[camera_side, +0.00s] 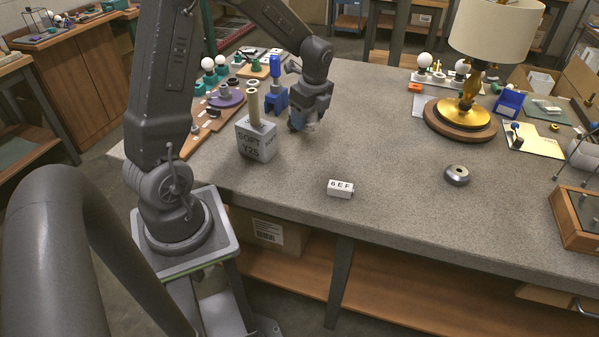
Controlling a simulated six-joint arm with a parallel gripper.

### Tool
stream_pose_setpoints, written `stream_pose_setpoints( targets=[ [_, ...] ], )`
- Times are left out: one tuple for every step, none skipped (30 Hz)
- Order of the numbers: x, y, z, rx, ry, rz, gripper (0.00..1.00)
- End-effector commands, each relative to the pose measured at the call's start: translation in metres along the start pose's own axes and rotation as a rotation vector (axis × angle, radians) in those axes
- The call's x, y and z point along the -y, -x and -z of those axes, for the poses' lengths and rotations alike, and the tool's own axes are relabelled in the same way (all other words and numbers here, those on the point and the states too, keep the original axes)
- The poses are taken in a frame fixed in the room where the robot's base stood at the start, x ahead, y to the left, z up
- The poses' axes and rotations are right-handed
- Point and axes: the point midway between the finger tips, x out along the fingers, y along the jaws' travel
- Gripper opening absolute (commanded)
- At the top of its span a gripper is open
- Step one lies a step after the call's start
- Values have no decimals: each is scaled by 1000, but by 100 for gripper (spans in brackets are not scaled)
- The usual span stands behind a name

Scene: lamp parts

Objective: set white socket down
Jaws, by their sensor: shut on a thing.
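My gripper (304,122) is low over the table's left half, pointing down, to the right of the grey block. It is shut on a small pale thing, which I take to be the white socket. The fingers hide most of it, so its shape is unclear. I cannot tell whether it touches the tabletop.
A grey lettered block (256,141) holding an upright tan rod stands left of my gripper. A blue stand (275,97) is close behind it. A lamp (461,118) stands right. The middle table is clear.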

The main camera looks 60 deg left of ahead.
Motion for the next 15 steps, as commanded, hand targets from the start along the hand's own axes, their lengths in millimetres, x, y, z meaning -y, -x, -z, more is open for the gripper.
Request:
stream_pose_setpoints(
  targets=[
    [-14, 0, 6, 0, 15, -2, 37],
    [-21, 0, 8, 1, 24, -4, 37],
    [-28, -1, 11, 0, 36, -5, 37],
    [-33, -2, 13, 0, 43, -6, 37],
    [-37, -2, 15, 0, 50, -7, 37],
    [-42, -3, 16, 0, 56, -9, 37],
    [-45, -3, 18, 0, 60, -9, 37],
    [-47, -5, 18, 0, 64, -10, 37],
    [-49, -9, 20, 0, 67, -12, 37],
    [-50, -13, 21, 0, 68, -14, 37],
    [-51, -18, 22, 0, 68, -15, 37],
    [-51, -25, 23, 0, 69, -16, 37],
    [-52, -31, 24, 0, 69, -17, 37],
    [-51, -37, 24, 0, 68, -18, 37],
    [-51, -44, 25, 0, 68, -18, 37]
  ],
)
